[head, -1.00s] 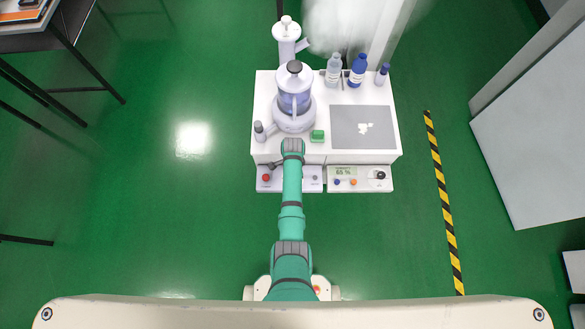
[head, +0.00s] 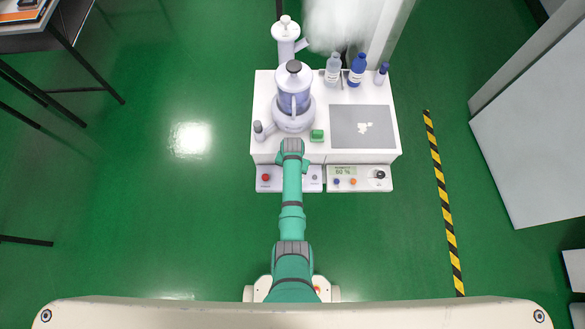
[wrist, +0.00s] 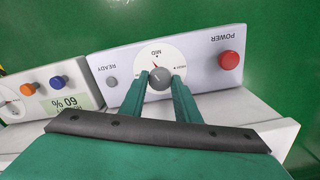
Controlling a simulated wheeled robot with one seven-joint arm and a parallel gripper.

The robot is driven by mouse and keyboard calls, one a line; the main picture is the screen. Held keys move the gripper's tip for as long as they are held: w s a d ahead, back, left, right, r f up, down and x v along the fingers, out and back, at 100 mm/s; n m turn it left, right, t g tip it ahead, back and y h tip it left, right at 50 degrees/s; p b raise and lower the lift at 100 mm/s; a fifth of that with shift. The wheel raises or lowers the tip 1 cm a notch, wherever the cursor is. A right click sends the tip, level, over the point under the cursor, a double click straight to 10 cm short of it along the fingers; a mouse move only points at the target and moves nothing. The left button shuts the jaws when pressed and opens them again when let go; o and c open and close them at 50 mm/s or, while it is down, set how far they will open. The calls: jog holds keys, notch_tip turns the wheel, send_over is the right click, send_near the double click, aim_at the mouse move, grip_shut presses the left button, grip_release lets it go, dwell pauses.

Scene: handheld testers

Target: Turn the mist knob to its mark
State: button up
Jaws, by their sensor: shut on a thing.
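The mist knob (wrist: 159,79) is a round grey knob on a white dial face with a MID label, on the pale control panel (wrist: 205,72). My gripper (wrist: 160,77) is shut on it, with a green finger on either side. A small red line at the knob's edge points roughly towards MID. Another mark sits on the dial to the right; its word is too small to read surely. In the head view my arm covers the knob. The display (wrist: 73,99) reads 60 %, and it also shows in the head view (head: 342,170).
On the same panel are a red POWER button (wrist: 229,60) and a grey READY light (wrist: 111,82). A blue button (wrist: 56,83) and an orange button (wrist: 27,89) sit beside the display. A clear-walled appliance (head: 294,95) stands on the white cabinet behind, near white mist (head: 340,25).

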jog(key=n, duration=0.6)
jog(key=shift+n, duration=0.3)
jog(key=n, duration=0.5)
jog(key=shift+n, duration=0.6)
jog(key=o, duration=1)
jog(key=shift+o, duration=0.2)
